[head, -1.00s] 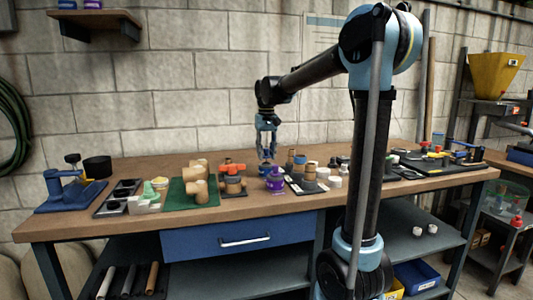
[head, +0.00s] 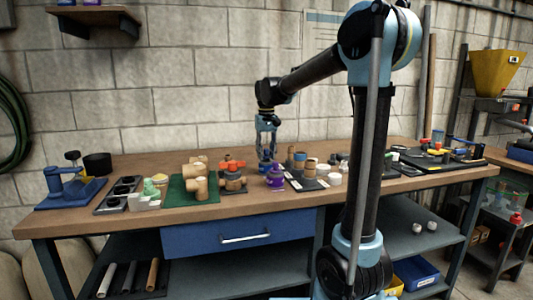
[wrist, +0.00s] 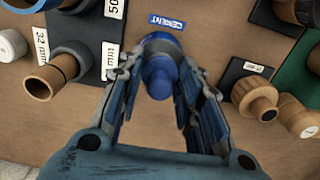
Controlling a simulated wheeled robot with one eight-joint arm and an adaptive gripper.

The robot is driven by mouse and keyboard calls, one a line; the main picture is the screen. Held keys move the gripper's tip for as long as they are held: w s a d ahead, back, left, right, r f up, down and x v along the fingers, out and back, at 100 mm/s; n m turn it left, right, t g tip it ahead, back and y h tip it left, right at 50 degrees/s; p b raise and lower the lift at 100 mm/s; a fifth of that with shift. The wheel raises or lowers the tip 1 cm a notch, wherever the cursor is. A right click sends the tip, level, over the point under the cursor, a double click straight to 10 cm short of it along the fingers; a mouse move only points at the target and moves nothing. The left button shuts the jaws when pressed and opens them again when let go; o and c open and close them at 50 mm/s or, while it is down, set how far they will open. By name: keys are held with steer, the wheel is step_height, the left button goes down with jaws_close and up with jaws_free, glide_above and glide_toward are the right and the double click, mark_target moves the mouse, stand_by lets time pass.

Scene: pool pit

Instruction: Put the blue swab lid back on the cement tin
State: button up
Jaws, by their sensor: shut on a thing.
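My gripper (wrist: 162,58) is shut on the blue swab lid (wrist: 158,80), which sits between the two fingers in the wrist view. A wider blue part shows just beyond the lid's knob; I cannot tell whether it is the lid's rim or the cement tin, nor whether lid and tin touch. A blue-and-white cement label (wrist: 166,22) lies on the bench just past the fingers. In the head view my gripper (head: 266,162) is low over the bench, just behind and left of a purple tin (head: 275,178). The cement tin cannot be made out clearly.
In the wrist view, pipe pieces (wrist: 50,78) on labelled black mats stand left, and a tan fitting (wrist: 256,97) on a black mat stands right. In the head view an orange-handled valve (head: 232,166) stands left of my gripper, near the green mat (head: 180,190).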

steer(key=shift+f, duration=0.45)
stand_by(0.4)
steer(key=o, duration=1.4)
steer(key=shift+c, duration=0.2)
steer(key=shift+r, duration=4)
